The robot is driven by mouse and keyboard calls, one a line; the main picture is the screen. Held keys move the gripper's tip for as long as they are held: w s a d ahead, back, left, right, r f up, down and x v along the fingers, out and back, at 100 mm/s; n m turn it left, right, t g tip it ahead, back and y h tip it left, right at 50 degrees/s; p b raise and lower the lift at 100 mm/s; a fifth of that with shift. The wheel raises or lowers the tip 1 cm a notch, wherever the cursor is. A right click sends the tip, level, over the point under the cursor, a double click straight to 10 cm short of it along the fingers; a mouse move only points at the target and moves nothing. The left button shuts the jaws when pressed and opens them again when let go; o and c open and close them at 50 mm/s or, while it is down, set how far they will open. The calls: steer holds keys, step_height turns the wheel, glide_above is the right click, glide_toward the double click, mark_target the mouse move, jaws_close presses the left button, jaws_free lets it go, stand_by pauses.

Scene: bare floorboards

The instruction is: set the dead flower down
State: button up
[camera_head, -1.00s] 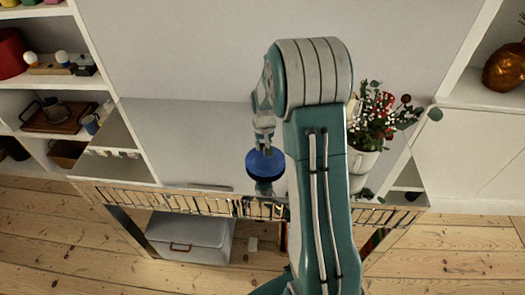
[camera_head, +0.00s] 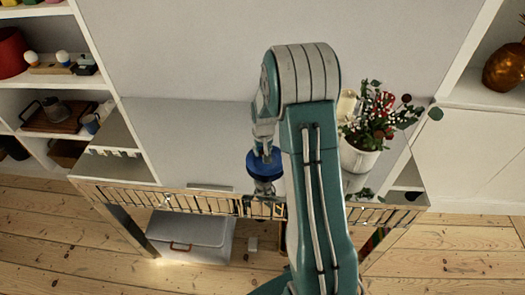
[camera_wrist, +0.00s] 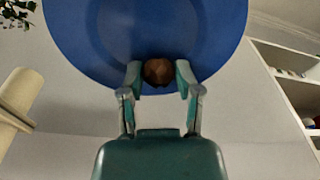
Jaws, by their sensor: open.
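My gripper (camera_wrist: 158,80) is open in the wrist view, its two fingers on either side of a small brown rounded thing (camera_wrist: 159,71). I cannot tell whether this brown thing is part of the dead flower, or whether the fingers touch it. A large blue round thing (camera_wrist: 105,35) is behind the fingertips. In the head view the blue thing (camera_head: 263,163) is just below my wrist, over the front part of the glossy table (camera_head: 190,140). No stem or withered petals can be made out.
A white pot (camera_head: 358,158) with leafy plants and red and white flowers stands right of my arm. A pale cylinder (camera_head: 346,106) is beside it. A lidded box (camera_head: 190,238) sits under the table. The table's left part is clear.

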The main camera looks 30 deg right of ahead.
step_height(320, 180, up, 12)
steer(key=s, duration=0.1)
steer(key=s+a+r+n+t, duration=0.2)
steer(key=s+a+r, duration=0.8)
steer(key=r, duration=0.3)
steer(key=s+a+r+n+t, duration=0.1)
steer(key=s+a, duration=0.2)
steer(key=s, duration=0.4)
steer(key=s+a+r+t, duration=0.1)
steer(key=s+a, duration=0.2)
steer(key=s, duration=0.5)
steer(key=shift+a+r+n, duration=0.15)
steer(key=shift+r+n, duration=0.15)
steer(key=shift+n, duration=0.1)
